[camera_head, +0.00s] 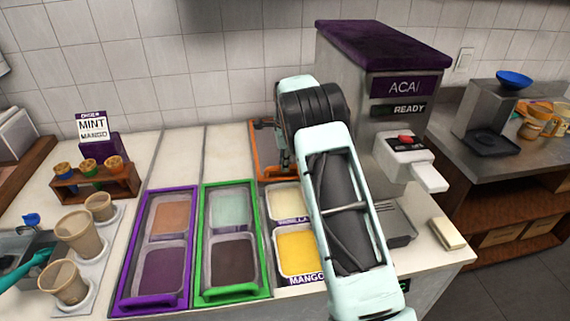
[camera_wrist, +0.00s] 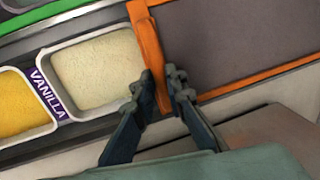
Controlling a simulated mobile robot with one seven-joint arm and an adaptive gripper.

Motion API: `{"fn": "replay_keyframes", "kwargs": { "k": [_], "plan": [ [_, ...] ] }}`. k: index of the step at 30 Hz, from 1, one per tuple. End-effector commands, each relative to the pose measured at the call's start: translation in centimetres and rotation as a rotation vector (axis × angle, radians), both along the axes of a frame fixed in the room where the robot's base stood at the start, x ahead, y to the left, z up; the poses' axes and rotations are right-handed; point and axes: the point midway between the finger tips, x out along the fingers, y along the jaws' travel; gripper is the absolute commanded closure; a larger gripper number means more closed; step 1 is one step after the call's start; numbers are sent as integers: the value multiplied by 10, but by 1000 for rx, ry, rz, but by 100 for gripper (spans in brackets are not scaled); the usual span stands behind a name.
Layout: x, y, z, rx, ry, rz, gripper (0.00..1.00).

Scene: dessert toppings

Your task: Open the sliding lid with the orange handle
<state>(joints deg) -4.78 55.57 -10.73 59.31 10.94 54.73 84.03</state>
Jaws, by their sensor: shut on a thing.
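The sliding lid has an orange frame (camera_head: 256,155) and sits at the back of the counter, behind the vanilla and mango tubs. In the wrist view its dark panel (camera_wrist: 235,40) fills the upper right, with the orange handle (camera_wrist: 147,45) along its near edge. My gripper (camera_wrist: 163,82) is shut on the handle, one finger on each side. The vanilla tub (camera_wrist: 97,70) and the mango tub (camera_head: 297,250) are uncovered. In the head view my arm hides the fingers and much of the lid.
Purple-framed (camera_head: 122,270) and green-framed (camera_head: 203,250) lids cover tubs to the left. The ACAI machine (camera_head: 345,75) stands close on the right of my arm. Paper cups (camera_head: 78,232) and a cone rack (camera_head: 95,187) are at left.

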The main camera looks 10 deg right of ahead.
Motion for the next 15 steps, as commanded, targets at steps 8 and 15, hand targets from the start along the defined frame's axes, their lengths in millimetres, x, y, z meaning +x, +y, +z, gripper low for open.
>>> {"fn": "replay_keyframes", "kwargs": {
  "k": [8,15],
  "plan": [
    [1,0,1,0,-2,1,100],
    [1,0,1,0,-2,1,73]
  ]
}}
